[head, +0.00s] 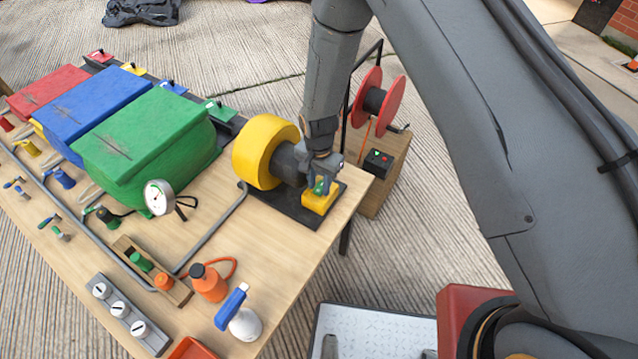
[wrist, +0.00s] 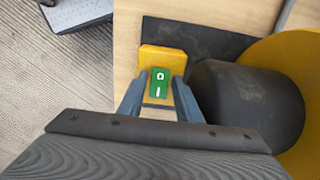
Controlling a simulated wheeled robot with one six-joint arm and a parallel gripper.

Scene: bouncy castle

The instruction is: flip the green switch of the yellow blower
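The yellow blower (head: 262,150) stands at the right end of the wooden table on a black base plate. Its dark grey motor also shows in the wrist view (wrist: 245,105). A yellow switch box (head: 318,203) sits on the plate beside the motor. On it is a green rocker switch (wrist: 160,82) with white marks, a round one at the far end and a bar at the near end. My gripper (wrist: 157,92) is open and points down over the switch box, its fingers apart on either side of the green switch. I cannot tell whether they touch the box.
A red reel (head: 368,95) and a crate with a small black box (head: 378,162) stand beyond the table's right edge.

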